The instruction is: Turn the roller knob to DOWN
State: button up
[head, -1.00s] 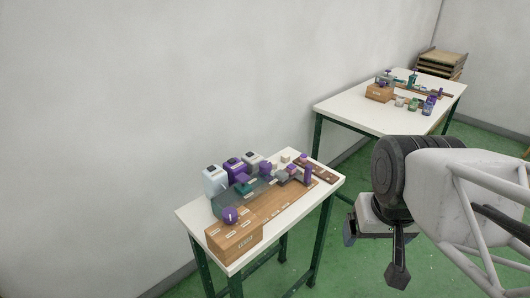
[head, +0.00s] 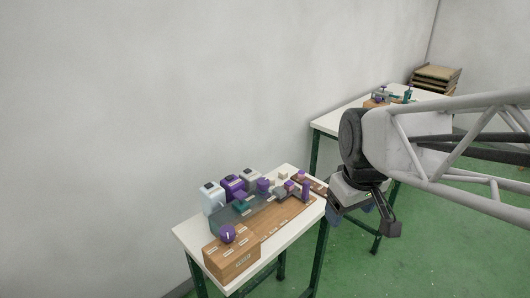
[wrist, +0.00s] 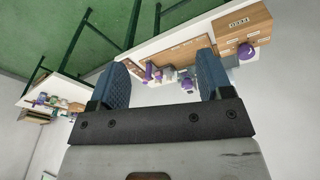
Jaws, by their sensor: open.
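The purple roller knob (head: 227,233) sits on top of a wooden box (head: 232,258) at the near end of the front table. A pale mark shows on the knob, but I cannot read its setting. My gripper (head: 365,222) is right of the front table, well apart from the knob. In the wrist view my gripper (wrist: 162,80) has its two blue pads wide apart with nothing between them.
The front white table (head: 187,236) also carries several bottles, purple parts and a wooden board (head: 275,222). A second white table (head: 330,121) with similar items stands behind, partly hidden by my arm. Wooden trays (head: 436,78) are stacked in the far corner. Green floor is open at right.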

jog(key=w+a+f+n+g, duration=0.1)
jog(key=w+a+n, duration=0.35)
jog(key=w, duration=0.45)
jog(key=w+a+f+n, duration=0.1)
jog(key=w+a+n, duration=0.3)
jog(key=w, duration=0.5)
jog(key=n+g, duration=0.1)
jog(key=n, duration=0.8)
send_over(263, 181)
jog(key=f, duration=0.8)
jog(key=shift+s+d, duration=0.3)
jog(key=shift+d, duration=0.05)
jog(key=shift+w+a+f+n, duration=0.25)
jog(key=shift+w+a, duration=0.1)
jog(key=shift+f, duration=3.9)
jog(key=shift+c, duration=0.5)
jog(key=c, duration=0.8)
